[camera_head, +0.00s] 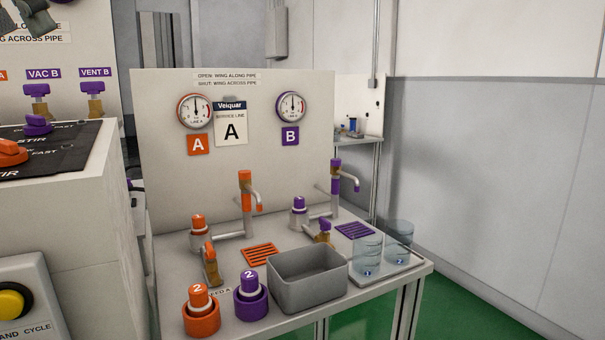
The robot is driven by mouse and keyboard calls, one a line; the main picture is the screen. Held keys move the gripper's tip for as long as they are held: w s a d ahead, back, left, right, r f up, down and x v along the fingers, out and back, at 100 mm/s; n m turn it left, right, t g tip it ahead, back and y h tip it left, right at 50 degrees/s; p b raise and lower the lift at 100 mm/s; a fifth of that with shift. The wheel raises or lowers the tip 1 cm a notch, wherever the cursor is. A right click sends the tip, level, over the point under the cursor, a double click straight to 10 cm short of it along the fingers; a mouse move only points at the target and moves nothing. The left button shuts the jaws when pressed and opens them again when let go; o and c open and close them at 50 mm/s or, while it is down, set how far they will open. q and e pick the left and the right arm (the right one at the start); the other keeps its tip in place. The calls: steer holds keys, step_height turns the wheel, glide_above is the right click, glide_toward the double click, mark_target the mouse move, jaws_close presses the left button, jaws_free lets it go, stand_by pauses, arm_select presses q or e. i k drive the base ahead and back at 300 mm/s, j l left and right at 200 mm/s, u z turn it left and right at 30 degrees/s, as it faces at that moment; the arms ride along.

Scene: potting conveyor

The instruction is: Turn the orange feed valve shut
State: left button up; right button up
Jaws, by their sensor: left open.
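The orange feed valve (210,262) stands at the front left of the bench, with an orange wing on a brass body, beside a label partly reading "FEED A". I cannot tell for sure whether its wing lies along or across the pipe. A pipe (230,235) behind it leads to the orange-topped spout (246,190). A sign (227,79) on the panel says open is wing along pipe and shut is wing across pipe. My left gripper (36,20) is at the top left corner, partly cut off, open and far from the valve. My right gripper is out of view.
A grey bin (306,281), purple valve (323,233) and clear beakers (367,255) stand to the right. A cabinet (70,220) flanks the bench's left.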

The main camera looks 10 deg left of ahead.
mark_target(210, 255)
steer(key=l, duration=1.25)
steer(key=k+l, duration=0.1)
steer(key=l, duration=1.2)
